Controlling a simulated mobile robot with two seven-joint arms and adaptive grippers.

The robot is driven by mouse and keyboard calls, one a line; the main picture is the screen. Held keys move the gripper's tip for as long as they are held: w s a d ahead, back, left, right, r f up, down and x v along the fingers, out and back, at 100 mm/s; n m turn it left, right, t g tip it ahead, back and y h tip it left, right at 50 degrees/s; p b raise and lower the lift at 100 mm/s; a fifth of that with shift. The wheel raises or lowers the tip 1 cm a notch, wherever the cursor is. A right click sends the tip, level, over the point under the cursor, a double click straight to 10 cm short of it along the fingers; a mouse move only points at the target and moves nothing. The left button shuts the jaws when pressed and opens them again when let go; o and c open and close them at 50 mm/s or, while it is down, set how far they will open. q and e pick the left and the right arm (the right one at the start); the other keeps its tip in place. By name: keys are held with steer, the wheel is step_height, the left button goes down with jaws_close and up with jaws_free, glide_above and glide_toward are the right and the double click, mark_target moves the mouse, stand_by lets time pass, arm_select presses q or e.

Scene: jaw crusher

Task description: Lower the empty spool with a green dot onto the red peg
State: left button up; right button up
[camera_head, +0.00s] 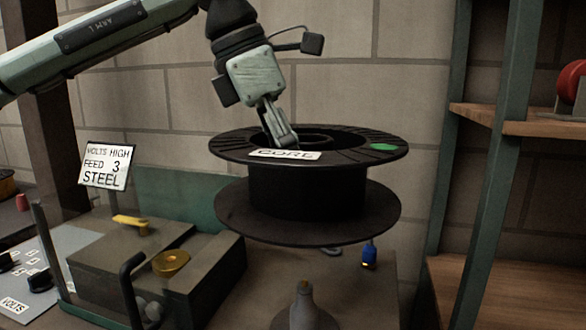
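The black empty spool (306,190) has a green dot (384,147) and a "CORE" label on its upper flange. It hangs in the air near the middle of the view, its flanges close to level. My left gripper (284,138) reaches down to the spool's central hole and appears shut on the inner core wall; its fingertips are partly hidden by the flange. My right gripper is not in view.
Below left is a grey machine box (195,270) with brass and yellow parts, a dark bent handle (131,290) and a sign (107,166). A shelf rack (495,150) stands right.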

arm_select(q)
step_height(320, 180, up, 7)
steer(key=p, duration=0.1)
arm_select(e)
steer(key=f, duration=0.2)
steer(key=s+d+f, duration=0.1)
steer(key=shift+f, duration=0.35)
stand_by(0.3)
arm_select(q)
steer(key=shift+s, duration=0.1)
